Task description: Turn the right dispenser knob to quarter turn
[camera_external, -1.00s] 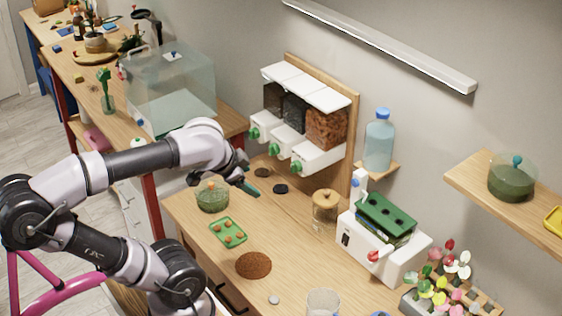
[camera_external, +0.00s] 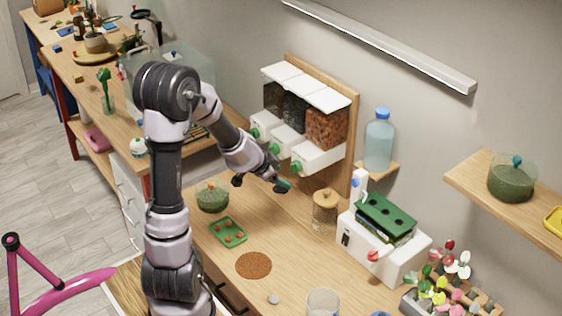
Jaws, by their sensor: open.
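A wall-mounted dispenser has three white units side by side, each with a green knob. The right unit (camera_external: 325,128) holds orange-brown chunks. Its green knob (camera_external: 296,167) sticks out at the front of its white spout. The middle knob (camera_external: 274,149) and left knob (camera_external: 254,134) are up and to the left of it. My gripper (camera_external: 280,184) is open and empty, just below and slightly left of the right knob, apart from it as far as I can tell. The knob's exact angle is too small to read.
A glass jar with a wooden lid (camera_external: 325,212) stands right of my gripper. A green-filled bowl (camera_external: 212,196), a green seed tray (camera_external: 228,231) and a brown soil patch (camera_external: 253,265) lie on the bench. A blue-capped bottle (camera_external: 379,141) stands on a small shelf at the right.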

